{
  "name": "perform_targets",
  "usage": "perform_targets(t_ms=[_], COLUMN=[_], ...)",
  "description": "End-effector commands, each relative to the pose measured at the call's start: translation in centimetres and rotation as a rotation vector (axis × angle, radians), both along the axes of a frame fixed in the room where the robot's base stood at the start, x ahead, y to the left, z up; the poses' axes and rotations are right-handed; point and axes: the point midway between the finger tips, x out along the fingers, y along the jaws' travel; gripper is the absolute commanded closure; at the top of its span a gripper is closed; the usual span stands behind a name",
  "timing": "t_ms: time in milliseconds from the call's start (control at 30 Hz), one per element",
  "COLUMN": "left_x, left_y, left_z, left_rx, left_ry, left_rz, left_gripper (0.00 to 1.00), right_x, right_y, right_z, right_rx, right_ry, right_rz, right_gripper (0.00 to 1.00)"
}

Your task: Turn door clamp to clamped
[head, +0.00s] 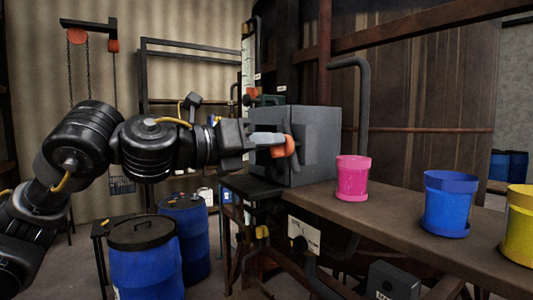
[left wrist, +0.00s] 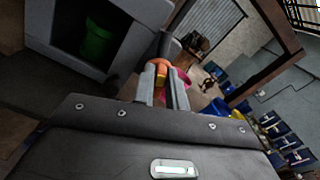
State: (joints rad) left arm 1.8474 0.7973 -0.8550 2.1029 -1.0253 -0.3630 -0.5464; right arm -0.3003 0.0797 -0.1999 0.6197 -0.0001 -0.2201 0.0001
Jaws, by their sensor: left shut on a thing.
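A grey box (head: 318,140) stands at the left end of the bench. The door clamp shows as an orange grip (head: 289,147) on the box's near side, and as an orange piece with a dark rod in the left wrist view (left wrist: 161,68). My left gripper (head: 276,142) reaches in from the left and is shut on the orange grip; its two fingers flank it in the left wrist view (left wrist: 163,92). The left wrist view also shows the box's open mouth with a green pot (left wrist: 97,42) inside. I cannot tell the clamp's setting. My right gripper is not in view.
A pink pot (head: 353,178), a blue pot (head: 449,204) and a yellow pot (head: 519,225) stand along the bench (head: 400,217) right of the box. Blue drums (head: 146,265) stand on the floor below my left arm. A grey bent pipe (head: 363,105) rises behind the box.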

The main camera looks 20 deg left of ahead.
Motion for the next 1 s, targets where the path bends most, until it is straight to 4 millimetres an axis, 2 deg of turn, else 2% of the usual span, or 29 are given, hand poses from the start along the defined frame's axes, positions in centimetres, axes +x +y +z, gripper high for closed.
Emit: perform_targets(t_ms=[33, 100, 1000], left_x=[0.0, 0.1, 0.4], left_y=[0.0, 0.1, 0.5], left_z=[-0.4, -0.4, -1.0], left_rx=[-0.037, -0.089, -0.727], left_ry=[0.028, 0.070, 0.600], left_rz=[0.000, 0.000, -0.001], left_gripper=[1.00, 1.00, 1.00], right_x=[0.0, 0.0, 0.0], right_y=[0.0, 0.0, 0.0], right_z=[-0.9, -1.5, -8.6], right_rx=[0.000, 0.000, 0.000], right_ry=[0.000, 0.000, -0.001], right_rz=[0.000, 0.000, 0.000], right_gripper=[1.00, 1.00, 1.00])
